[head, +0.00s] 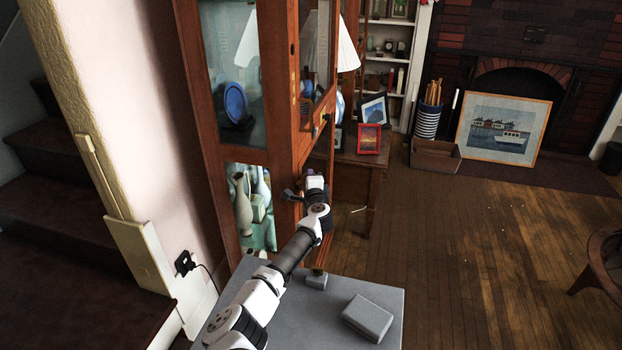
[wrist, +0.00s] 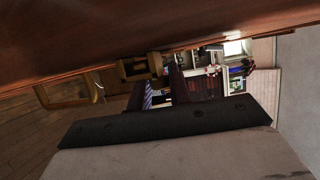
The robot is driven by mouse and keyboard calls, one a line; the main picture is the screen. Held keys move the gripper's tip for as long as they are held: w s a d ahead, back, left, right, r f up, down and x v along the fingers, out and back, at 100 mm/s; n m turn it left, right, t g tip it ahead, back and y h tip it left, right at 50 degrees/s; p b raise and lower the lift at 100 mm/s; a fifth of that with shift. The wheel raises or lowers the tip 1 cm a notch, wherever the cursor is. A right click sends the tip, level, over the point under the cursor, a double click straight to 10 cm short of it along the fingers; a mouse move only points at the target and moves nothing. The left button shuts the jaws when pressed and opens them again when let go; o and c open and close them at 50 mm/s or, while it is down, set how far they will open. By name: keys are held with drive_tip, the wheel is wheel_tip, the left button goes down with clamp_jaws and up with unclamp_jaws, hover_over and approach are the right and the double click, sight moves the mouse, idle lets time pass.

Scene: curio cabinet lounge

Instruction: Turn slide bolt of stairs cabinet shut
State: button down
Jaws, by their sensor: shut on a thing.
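The stairs cabinet (head: 283,80) is a tall reddish-brown wooden cabinet with glass panes, beside the stairs in the head view. A small brass fitting (head: 326,118) shows higher on its right side. My gripper (head: 294,195) is at the cabinet's lower front corner post, below that fitting. It is shut on a small part there, at the place of a slide bolt; my gripper and wrist hide the bolt itself. In the wrist view, the cabinet's wood (wrist: 120,30) fills the top, close to the camera, and a dark gripper part (wrist: 165,125) crosses the bottom.
Vases (head: 243,205) and a blue plate (head: 235,102) stand behind the cabinet's glass. A small table (head: 355,160) with picture frames stands just right of it. Stairs (head: 40,200) rise at the left. The wooden floor (head: 470,250) at the right is mostly clear.

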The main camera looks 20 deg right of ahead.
drive_tip(key=c, duration=1.3)
unclamp_jaws()
drive_tip(key=shift+a, duration=0.15)
drive_tip(key=shift+c, duration=0.2)
drive_tip(key=shift+s+a+r+p, duration=0.1)
drive_tip(key=shift+s+r+p, duration=0.05)
drive_tip(key=shift+s+p, duration=0.5)
drive_tip(key=f+p+v, duration=0.1)
drive_tip(key=p+v, duration=0.6)
drive_tip(key=v, duration=0.5)
drive_tip(key=shift+s+r, duration=0.25)
drive_tip(key=shift+r, duration=0.15)
